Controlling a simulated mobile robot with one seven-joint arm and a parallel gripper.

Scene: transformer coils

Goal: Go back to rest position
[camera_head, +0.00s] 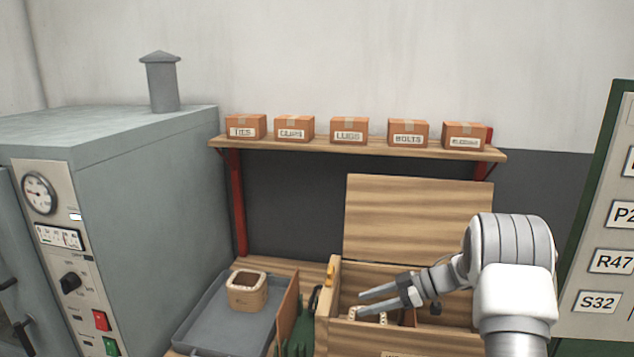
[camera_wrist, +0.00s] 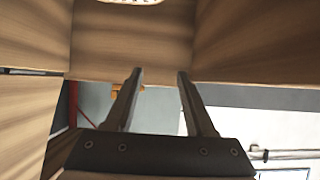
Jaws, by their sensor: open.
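My gripper (camera_head: 361,303) is open over an open wooden chest (camera_head: 335,290), pointing left. In the wrist view my gripper (camera_wrist: 160,72) shows two dark fingers apart with nothing between them. A pale object (camera_head: 371,315) sits inside the chest just below the fingers, partly hidden by them and the chest's front wall. The edge of a pale, marked object (camera_wrist: 130,2) is cut off at the top of the wrist view. The chest's raised lid (camera_head: 415,218) stands upright behind my arm.
A grey tray (camera_head: 205,310) left of the chest holds a tan coil-like block (camera_head: 247,292) with a dark top. A grey oven (camera_head: 150,210) stands at the left. A shelf (camera_head: 350,147) with several labelled cartons is behind. A green-framed label board (camera_head: 605,240) is at the right.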

